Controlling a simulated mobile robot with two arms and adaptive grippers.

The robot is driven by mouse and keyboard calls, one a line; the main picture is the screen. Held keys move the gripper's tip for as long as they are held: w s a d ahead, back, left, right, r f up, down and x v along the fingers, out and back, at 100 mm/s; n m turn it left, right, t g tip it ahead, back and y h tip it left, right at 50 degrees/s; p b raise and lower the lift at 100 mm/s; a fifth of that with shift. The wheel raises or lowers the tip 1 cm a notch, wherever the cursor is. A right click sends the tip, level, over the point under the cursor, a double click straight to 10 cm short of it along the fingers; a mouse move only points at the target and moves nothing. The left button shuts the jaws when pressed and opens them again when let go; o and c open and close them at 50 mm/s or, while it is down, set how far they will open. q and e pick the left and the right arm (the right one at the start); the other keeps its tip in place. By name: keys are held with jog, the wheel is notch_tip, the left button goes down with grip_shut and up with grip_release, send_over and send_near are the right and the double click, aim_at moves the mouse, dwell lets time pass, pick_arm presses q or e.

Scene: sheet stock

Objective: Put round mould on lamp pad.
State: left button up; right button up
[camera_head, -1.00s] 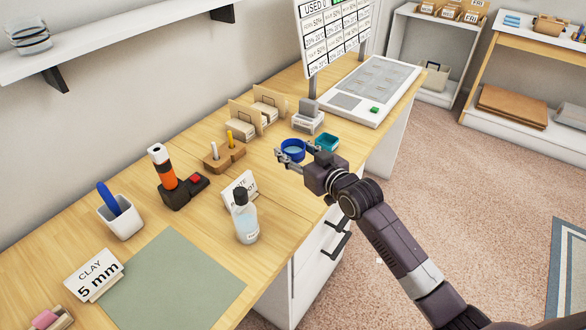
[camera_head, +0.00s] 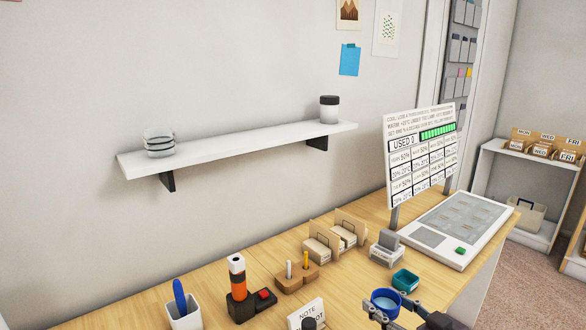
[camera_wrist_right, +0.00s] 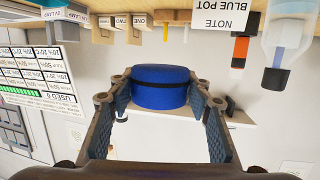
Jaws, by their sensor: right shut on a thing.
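The round mould (camera_head: 385,302) is a blue round cup near the table's front edge, low in the head view. My right gripper (camera_head: 388,308) is shut on it. In the right wrist view, the mould (camera_wrist_right: 160,87) sits between both fingers, with a dark band across it. I cannot tell how far it is off the table. A small white and grey stand (camera_head: 386,250) is behind it; its label reads UV LAMP in the wrist view. I take its grey base as the lamp pad. My left gripper is out of view.
A teal square mould (camera_head: 405,281) is close beside the round one. Wooden card holders (camera_head: 333,238), a peg block (camera_head: 296,278) and an orange-black tool (camera_head: 238,285) stand to the left. A white panel device (camera_head: 455,230) lies to the right, below a sign board (camera_head: 420,155).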

jog(key=s+a+r+n+g+y, duration=0.1)
jog(key=s+n+g+y, duration=0.1)
jog(key=s, duration=0.7)
jog(key=s+a+r+n+g+y, duration=0.1)
jog(key=s+r+n+g+y, duration=0.1)
jog(key=s, duration=0.8)
jog(key=shift+n+g+y, duration=0.4)
jog(key=shift+n+y, duration=0.3)
jog(key=shift+y, duration=0.1)
